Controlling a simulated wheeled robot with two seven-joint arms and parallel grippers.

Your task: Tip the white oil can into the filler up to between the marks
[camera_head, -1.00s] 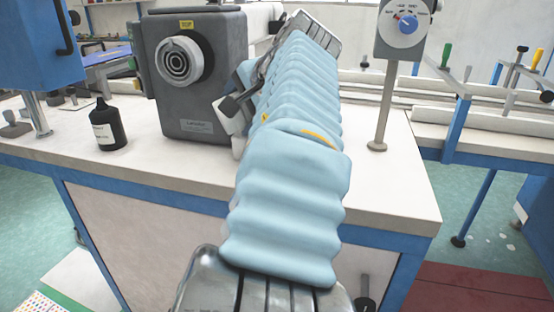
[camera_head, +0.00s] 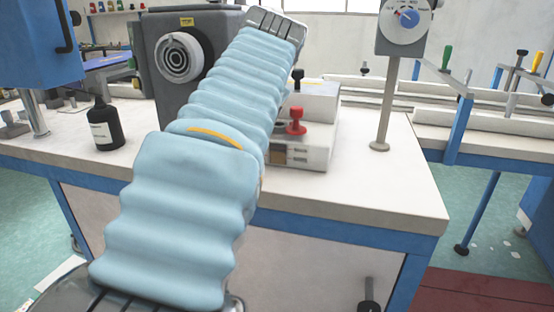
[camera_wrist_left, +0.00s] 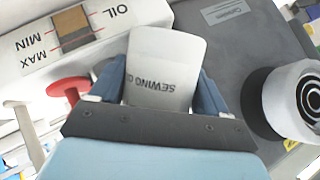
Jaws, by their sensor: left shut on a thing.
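The white oil can (camera_wrist_left: 166,62), with "SEWING" lettering, sits between the blue fingers of my left gripper (camera_wrist_left: 153,88) in the left wrist view. The gripper is shut on it. In the head view my pale blue left arm hides the can and the gripper. A white box (camera_head: 318,105) carries a red knob (camera_head: 296,122) and a black knob (camera_head: 297,80). In the wrist view its oil window (camera_wrist_left: 73,27), marked MIN and MAX, shows brown over most of its length; the exact level is unclear. I cannot make out the filler opening. My right gripper is out of view.
A dark grey machine (camera_head: 163,85) with a round white wheel (camera_head: 181,57) stands behind my arm. A black bottle (camera_head: 105,125) is at left on the white bench (camera_head: 385,185). A dial on a post (camera_head: 381,110) stands at right. The bench's front right is clear.

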